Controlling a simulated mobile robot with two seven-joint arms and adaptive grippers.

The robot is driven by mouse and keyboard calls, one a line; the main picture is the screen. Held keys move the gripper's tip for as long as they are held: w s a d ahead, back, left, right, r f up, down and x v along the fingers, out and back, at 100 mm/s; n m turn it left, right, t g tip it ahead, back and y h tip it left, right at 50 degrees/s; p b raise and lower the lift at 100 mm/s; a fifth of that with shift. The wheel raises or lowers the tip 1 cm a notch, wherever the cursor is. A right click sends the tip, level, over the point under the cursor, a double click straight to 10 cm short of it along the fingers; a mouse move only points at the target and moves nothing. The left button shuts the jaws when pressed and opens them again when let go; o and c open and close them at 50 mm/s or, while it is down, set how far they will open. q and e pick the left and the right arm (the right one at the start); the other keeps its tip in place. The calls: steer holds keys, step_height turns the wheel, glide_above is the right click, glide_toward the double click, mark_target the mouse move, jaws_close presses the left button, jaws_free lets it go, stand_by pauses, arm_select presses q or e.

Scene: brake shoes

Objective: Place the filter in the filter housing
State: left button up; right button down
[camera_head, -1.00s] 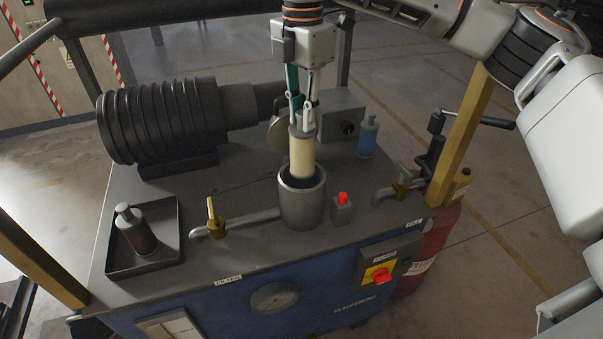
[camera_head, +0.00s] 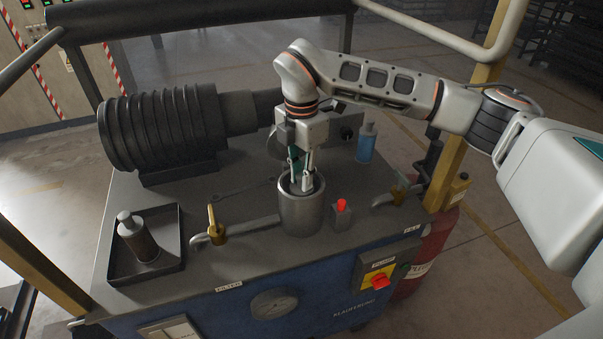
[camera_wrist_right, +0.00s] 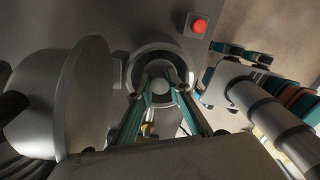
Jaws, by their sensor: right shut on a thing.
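The filter housing (camera_head: 301,212) is an open grey metal cup standing near the front middle of the machine top. My right gripper (camera_head: 302,184) points straight down with its fingertips at the housing's mouth. It is shut on the filter. In the right wrist view the filter's round grey cap (camera_wrist_right: 158,92) shows between the fingertips, inside the ring of the housing (camera_wrist_right: 160,50). The filter's cream body is hidden down in the housing; I cannot tell whether it touches the bottom. My left gripper is not in view.
A dark filter (camera_head: 138,240) with a grey cap stands in a black tray (camera_head: 172,266) at left. Brass valves (camera_head: 214,228) flank the housing. A red button (camera_head: 341,205) is close at its right. A ribbed black motor (camera_head: 160,125) and a blue bottle (camera_head: 366,142) stand behind.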

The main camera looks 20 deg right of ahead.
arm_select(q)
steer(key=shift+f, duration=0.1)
arm_select(e)
steer(key=c, duration=1.9)
jaws_free()
steer(key=shift+f, duration=0.1)
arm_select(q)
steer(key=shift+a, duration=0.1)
